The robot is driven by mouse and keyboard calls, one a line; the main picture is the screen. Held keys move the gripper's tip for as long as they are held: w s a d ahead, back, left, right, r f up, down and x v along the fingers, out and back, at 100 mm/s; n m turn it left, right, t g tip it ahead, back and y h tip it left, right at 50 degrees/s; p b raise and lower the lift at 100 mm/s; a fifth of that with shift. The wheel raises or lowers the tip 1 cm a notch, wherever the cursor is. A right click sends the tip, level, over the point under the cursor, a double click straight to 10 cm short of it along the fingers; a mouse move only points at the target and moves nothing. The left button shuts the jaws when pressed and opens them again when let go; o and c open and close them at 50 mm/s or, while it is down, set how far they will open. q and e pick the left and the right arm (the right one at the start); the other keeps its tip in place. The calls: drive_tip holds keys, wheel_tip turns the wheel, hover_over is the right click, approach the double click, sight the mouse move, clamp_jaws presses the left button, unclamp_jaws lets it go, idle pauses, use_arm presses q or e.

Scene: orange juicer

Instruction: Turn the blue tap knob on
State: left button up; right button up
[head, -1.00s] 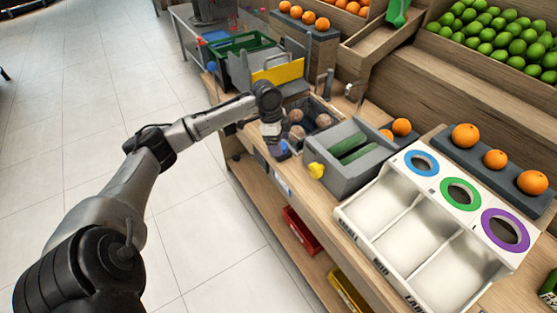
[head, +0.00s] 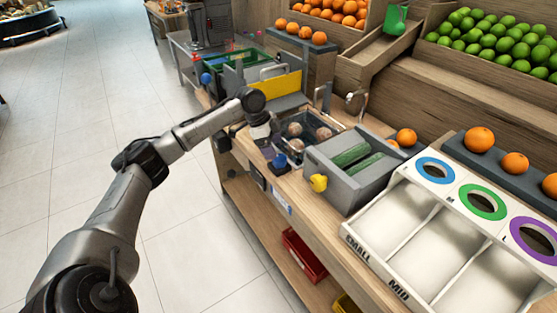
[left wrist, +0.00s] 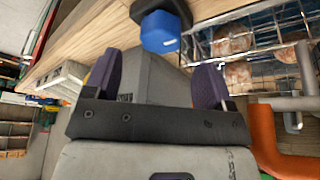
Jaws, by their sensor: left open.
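The blue tap knob (head: 280,161) sits at the front edge of the wooden counter, below the wire basket. It also shows at the top of the left wrist view (left wrist: 162,32), on a dark mount. My left gripper (head: 268,149) is just beside the knob in the head view. In the left wrist view its two purple fingers (left wrist: 157,75) are spread apart with nothing between them. The knob is beyond the fingertips, between their lines, and not gripped. My right gripper is not in view.
A wire basket (head: 318,119) with brown round items stands behind the knob. A grey bin (head: 366,191) with a yellow knob (head: 318,183) and green cucumbers is to the right. A white sorting tray (head: 374,269) lies farther right. Open tiled floor is at left.

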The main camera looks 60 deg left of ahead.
sight(279, 158)
use_arm(q)
drive_tip(key=shift+b+x, duration=0.55)
drive_tip(key=shift+x, duration=2)
